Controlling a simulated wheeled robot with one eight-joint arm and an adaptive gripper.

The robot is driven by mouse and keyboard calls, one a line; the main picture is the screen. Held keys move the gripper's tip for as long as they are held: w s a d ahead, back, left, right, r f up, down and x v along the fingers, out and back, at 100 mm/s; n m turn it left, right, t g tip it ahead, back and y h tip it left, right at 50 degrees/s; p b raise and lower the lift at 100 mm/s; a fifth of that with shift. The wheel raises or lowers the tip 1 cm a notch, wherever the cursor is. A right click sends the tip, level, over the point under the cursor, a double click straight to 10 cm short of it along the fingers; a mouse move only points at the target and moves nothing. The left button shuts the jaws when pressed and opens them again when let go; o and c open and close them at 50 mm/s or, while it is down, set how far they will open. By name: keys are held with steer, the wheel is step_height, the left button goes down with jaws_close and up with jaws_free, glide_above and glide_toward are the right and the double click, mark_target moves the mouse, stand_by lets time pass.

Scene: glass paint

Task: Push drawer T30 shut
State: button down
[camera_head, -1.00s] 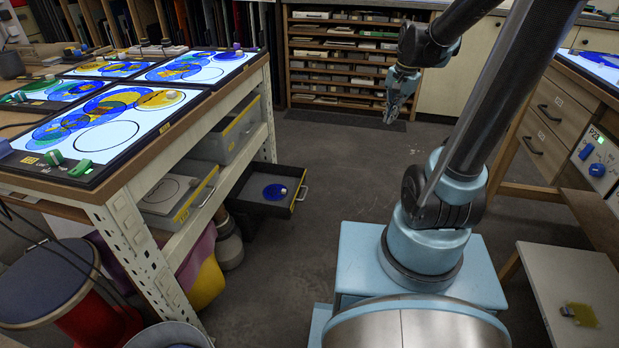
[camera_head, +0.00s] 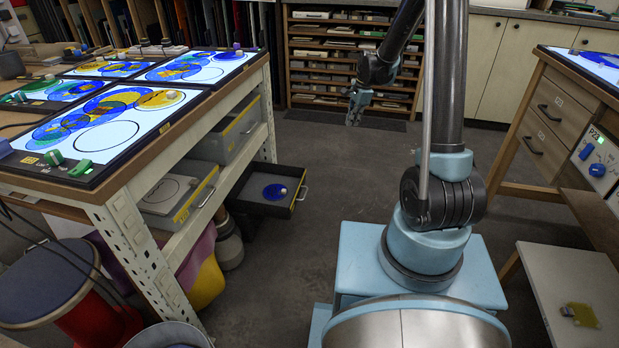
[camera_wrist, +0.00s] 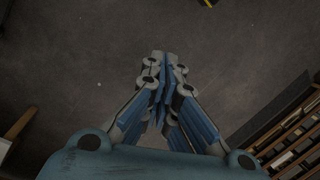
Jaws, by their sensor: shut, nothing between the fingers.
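A dark drawer (camera_head: 295,204) with a yellow-marked front and a handle is pulled out under the workbench at the left. I cannot read its label, so I cannot tell if it is T30. A blue disc (camera_head: 275,192) with a small pale knob lies in it. My gripper (camera_head: 354,118) hangs in the air to the right of and beyond the drawer, apart from it. In the wrist view my gripper (camera_wrist: 165,62) has its fingers together, empty, over bare floor. A black and yellow corner (camera_wrist: 208,3) shows at that view's top edge; I cannot tell if it is the drawer.
The workbench (camera_head: 130,170) carries glowing panels with coloured discs. Other grey bins (camera_head: 178,197) with yellow fronts sit on its shelf. A shelf rack (camera_head: 335,50) stands at the back. Another bench with drawers (camera_head: 545,125) is at the right. The floor (camera_head: 325,165) between is clear.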

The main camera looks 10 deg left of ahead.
steer(key=w+a+f+m, duration=0.2)
steer(key=a+f, duration=0.4)
steer(key=f, duration=0.6)
steer(key=w+a+f+m, duration=0.2)
steer(key=a+f, duration=0.4)
steer(key=f, duration=0.6)
steer(key=w+a+f+m, duration=0.2)
steer(key=a+f, duration=0.5)
steer(key=f, duration=0.5)
steer(key=shift+w+f+g+y, duration=0.15)
steer(key=shift+w+g+y, duration=0.25)
steer(key=shift+w, duration=0.4)
